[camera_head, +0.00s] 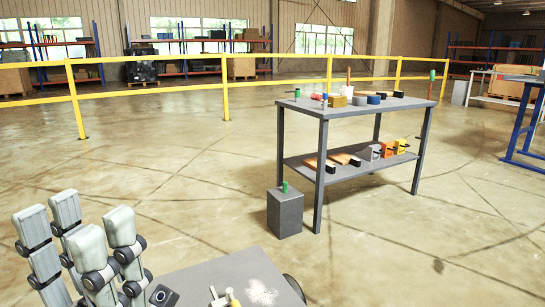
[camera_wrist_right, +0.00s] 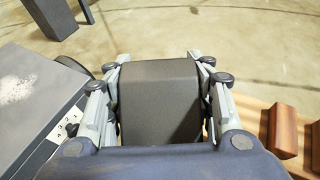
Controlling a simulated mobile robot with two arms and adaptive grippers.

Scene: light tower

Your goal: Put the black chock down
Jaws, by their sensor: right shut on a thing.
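The black chock (camera_wrist_right: 158,100) is a dark block in the middle of the right wrist view. My right gripper (camera_wrist_right: 160,66) is shut on it, with a finger along each side. The chock's underside and near end are hidden. Neither this chock nor my right gripper can be made out in the head view. My left gripper (camera_head: 78,238) is at the lower left of the head view, with its fingers pointing up, apart and with nothing between them.
A grey two-level table (camera_head: 300,107) carries several small items on top and on its lower shelf (camera_head: 325,172). A grey box (camera_head: 285,213) stands by it. A yellow railing (camera_head: 226,87) runs behind. Wooden pieces (camera_wrist_right: 284,130) show right of the chock. Open floor lies right.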

